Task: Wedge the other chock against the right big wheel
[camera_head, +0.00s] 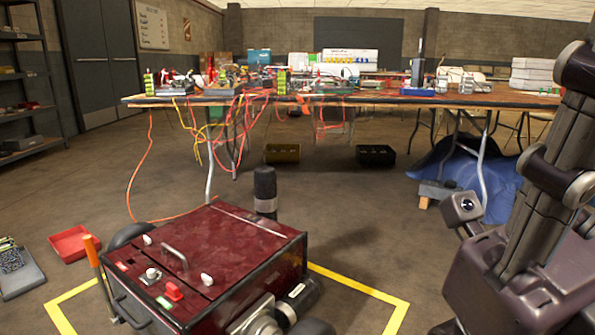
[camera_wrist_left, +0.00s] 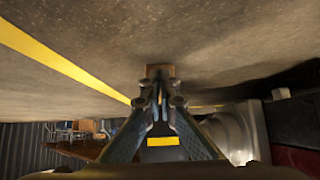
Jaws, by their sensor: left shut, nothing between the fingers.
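In the left wrist view my left gripper (camera_wrist_left: 163,102) is shut, its two fingers drawn together low over the concrete floor. A small brown block (camera_wrist_left: 158,72) shows just past the fingertips; I cannot tell whether it is the chock or whether it touches them. The dark red robot (camera_head: 195,255) stands on the floor in the head view, and part of its red side shows in the wrist view (camera_wrist_left: 298,158). A dark wheel (camera_head: 314,326) shows at its lower right corner, partly cut off, and another wheel (camera_head: 128,234) at its left. My right gripper is out of view.
Yellow tape (camera_head: 365,287) marks the floor around the red robot. A red tray (camera_head: 72,243) and an orange-handled lever (camera_head: 91,251) are at left. A cluttered workbench (camera_head: 340,97) with hanging cables stands behind. My right arm fills the right side.

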